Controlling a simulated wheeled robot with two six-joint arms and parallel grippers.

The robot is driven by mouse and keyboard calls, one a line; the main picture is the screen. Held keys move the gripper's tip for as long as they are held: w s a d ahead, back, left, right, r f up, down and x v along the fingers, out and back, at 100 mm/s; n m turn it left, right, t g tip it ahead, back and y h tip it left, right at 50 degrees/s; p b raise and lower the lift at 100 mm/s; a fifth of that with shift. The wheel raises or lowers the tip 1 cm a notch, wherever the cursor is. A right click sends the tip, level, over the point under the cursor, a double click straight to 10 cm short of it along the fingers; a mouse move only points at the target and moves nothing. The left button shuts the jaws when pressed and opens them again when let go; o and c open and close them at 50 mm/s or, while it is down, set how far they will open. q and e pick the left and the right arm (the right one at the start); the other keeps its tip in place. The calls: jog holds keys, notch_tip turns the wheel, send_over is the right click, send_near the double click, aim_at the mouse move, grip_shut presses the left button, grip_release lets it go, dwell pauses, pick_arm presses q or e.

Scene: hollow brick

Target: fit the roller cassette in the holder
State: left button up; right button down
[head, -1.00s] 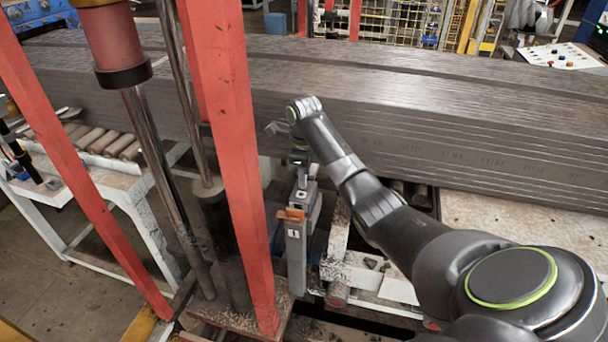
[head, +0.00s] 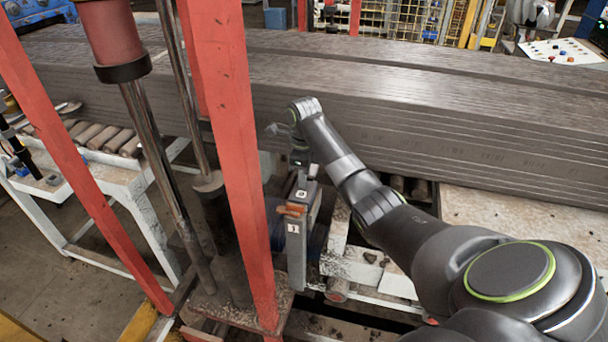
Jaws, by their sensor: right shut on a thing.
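My right gripper (head: 301,158) is in the middle of the head view, pointing down at the end of my right arm. It is shut on the top of a grey block with a round mark, which looks like the roller cassette (head: 302,193). The cassette is upright, just behind a grey upright plate with a "1" label and a rust-orange top, which looks like part of the holder (head: 295,250). The plate hides the cassette's lower part, so I cannot tell whether they touch or how deep it sits. My left gripper is not in view.
A red slanted post (head: 232,150) stands close to the left of the holder. A long brown extruded slab (head: 430,120) runs behind the gripper. A white table with rollers (head: 105,137) stands at the left. A dusty white frame (head: 350,265) lies right of the holder.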

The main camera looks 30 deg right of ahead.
jog(key=shift+f, duration=0.8)
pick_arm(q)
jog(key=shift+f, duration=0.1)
pick_arm(e)
jog(key=c, duration=1.3)
grip_release()
jog(key=shift+c, duration=0.2)
jog(key=shift+f, duration=0.1)
